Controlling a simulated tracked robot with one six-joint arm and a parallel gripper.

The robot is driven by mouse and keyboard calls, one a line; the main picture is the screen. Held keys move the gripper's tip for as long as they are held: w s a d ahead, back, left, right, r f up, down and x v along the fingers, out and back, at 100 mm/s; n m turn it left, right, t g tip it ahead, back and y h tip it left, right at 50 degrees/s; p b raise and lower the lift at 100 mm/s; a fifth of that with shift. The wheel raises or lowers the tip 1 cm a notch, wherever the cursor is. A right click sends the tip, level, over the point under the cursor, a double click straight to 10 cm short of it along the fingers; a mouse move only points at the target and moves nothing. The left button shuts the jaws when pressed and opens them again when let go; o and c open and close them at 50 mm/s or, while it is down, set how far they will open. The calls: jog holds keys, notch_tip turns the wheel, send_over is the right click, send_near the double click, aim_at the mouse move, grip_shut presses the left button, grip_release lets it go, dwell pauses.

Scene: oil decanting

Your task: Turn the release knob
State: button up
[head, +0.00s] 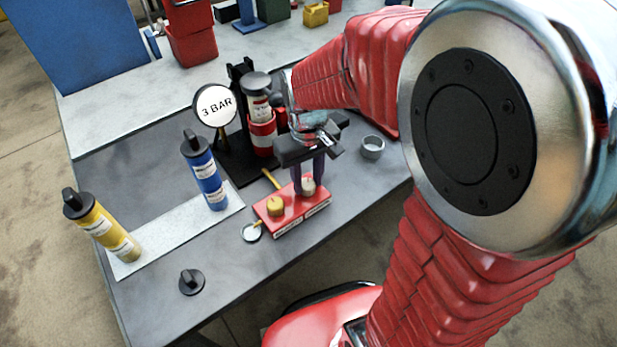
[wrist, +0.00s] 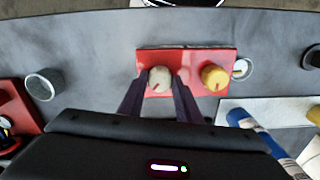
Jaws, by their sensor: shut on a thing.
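A red control block (head: 291,212) lies on the grey table and carries two knobs. The yellow knob (head: 275,206) is on its left in the head view. The pale grey knob (head: 308,186) is on its right. My gripper (head: 309,184) points down and is shut on the grey knob, one finger on each side. In the wrist view my gripper (wrist: 161,80) also spans the grey knob (wrist: 160,78), with its red mark visible. The yellow knob (wrist: 214,77) stands apart to the right there. The block's labels are too small to read.
A gauge reading 3 BAR (head: 215,105) and a holder with a bottle (head: 259,98) stand behind the block. A blue bottle (head: 205,171) and a yellow bottle (head: 102,225) stand left on a pale strip. A grey ring (head: 372,147) and black cap (head: 191,282) lie nearby.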

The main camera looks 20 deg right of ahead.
aim_at(307, 183)
jog(key=m, duration=0.4)
jog(key=shift+w+r+m, duration=0.1)
jog(key=shift+m, duration=0.2)
jog(key=m, duration=0.4)
jog(key=shift+m, duration=0.3)
jog(key=o, duration=1.1)
jog(key=shift+c, duration=0.2)
notch_tip(307, 183, up, 14)
jog(key=shift+f, duration=0.2)
